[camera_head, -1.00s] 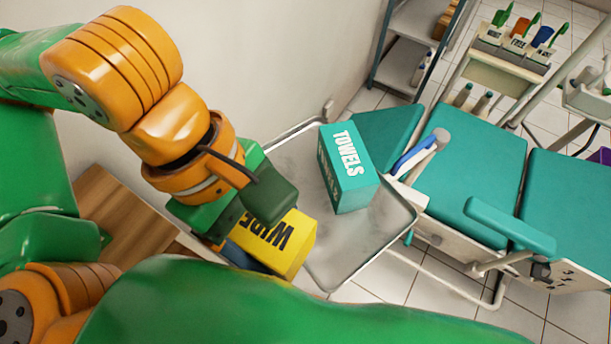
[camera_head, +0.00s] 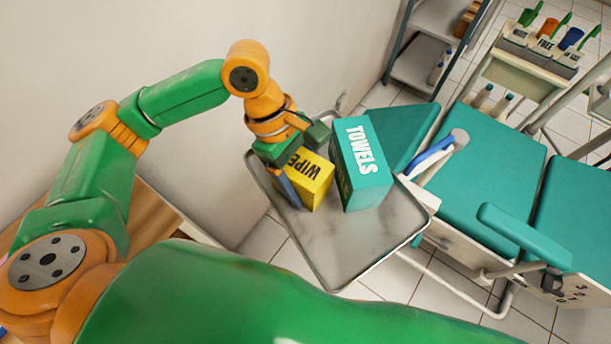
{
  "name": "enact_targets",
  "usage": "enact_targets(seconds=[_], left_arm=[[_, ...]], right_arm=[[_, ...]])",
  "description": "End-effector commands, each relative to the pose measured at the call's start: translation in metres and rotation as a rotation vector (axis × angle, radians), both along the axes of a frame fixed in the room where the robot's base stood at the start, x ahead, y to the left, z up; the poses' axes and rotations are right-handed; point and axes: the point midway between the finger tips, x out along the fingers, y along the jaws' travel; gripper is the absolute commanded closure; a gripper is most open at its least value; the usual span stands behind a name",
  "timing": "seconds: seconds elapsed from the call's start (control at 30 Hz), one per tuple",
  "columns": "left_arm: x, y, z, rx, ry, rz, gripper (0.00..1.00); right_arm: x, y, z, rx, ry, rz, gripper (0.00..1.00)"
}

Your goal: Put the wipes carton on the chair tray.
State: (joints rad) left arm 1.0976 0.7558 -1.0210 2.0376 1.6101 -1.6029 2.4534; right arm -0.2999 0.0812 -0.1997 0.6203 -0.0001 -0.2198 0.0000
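The yellow wipes carton (camera_head: 314,190), lettered "WIPE" in black, is at the left part of the metal chair tray (camera_head: 345,248). My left gripper (camera_head: 302,172) is around the carton from the upper left, with a finger on its near left side and a green part behind its top. I cannot tell whether the carton rests on the tray or hangs just above it. The carton's far side is hidden by the gripper. My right gripper is out of view.
A teal towels carton (camera_head: 364,175) stands on the tray just right of the wipes carton. The tray's front part is clear. The teal dental chair (camera_head: 494,183) is to the right, a grey shelf (camera_head: 424,62) behind, and a wooden surface (camera_head: 150,222) at left.

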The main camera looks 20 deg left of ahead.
Motion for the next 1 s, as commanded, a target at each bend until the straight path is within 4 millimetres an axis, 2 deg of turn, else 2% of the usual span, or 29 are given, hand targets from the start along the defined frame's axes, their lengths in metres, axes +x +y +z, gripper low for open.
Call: enact_targets(seconds=[0.17,0.2,0.3,0.57,0.67,0.9,1.0], left_arm=[[0.0,0.0,-0.001,-0.001,0.001,0.0,0.88],[0.0,0.0,-0.002,-0.002,0.001,0.0,0.25],[0.0,0.0,-0.002,-0.001,0.0,0.0,0.0],[0.0,0.0,0.0,-0.001,-0.002,0.0,0.0],[0.003,0.006,0.019,-0.001,-0.003,0.002,0.0],[0.012,0.031,0.083,-0.002,-0.004,0.004,0.0],[0.013,0.038,0.1,-0.003,-0.002,0.003,0.0]], right_arm=[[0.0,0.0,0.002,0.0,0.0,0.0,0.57],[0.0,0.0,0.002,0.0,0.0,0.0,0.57],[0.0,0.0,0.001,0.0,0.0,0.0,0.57],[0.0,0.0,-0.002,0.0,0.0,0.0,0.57],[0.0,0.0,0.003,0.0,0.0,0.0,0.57],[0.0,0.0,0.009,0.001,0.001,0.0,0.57],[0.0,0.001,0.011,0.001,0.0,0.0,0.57]])
